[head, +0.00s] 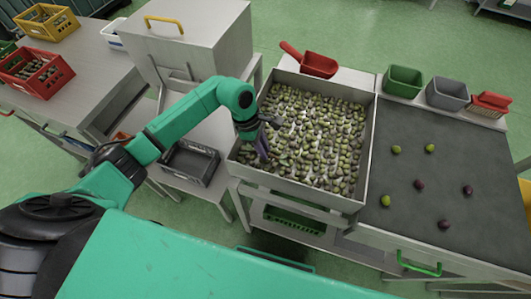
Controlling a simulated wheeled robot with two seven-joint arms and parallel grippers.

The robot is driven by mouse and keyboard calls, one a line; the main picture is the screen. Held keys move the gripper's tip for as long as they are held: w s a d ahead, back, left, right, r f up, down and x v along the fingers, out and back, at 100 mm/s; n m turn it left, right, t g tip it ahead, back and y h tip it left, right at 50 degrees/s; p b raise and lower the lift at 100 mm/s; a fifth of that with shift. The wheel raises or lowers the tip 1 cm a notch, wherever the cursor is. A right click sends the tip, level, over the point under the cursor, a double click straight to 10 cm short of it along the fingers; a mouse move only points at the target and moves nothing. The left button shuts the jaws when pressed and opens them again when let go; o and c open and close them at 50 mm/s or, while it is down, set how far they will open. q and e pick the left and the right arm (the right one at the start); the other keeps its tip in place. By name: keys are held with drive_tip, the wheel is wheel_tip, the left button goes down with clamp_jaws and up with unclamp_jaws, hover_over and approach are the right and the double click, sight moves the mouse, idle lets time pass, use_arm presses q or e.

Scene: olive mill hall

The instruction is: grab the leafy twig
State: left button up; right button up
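A steel tray (302,187) is full of green and dark olives (318,130). My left gripper (268,138) is over the left part of this tray, close above the olives. Its two fingers look spread apart, with no object clearly seen between them. I cannot make out the leafy twig for certain. A small greenish patch among the olives just right of the fingers may be leaves, but it is too small to tell. The gripper hides part of the olives. My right gripper is not in view.
A red scoop (309,62) lies at the tray's back edge. Right of the tray, a dark belt (440,160) carries several loose olives, with green (404,82), grey (447,94) and red (490,104) bins behind. A dark crate (190,163) stands left, below my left arm.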

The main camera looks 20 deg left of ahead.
use_arm(q)
clamp_jaws()
drive_tip(key=shift+r, duration=0.15)
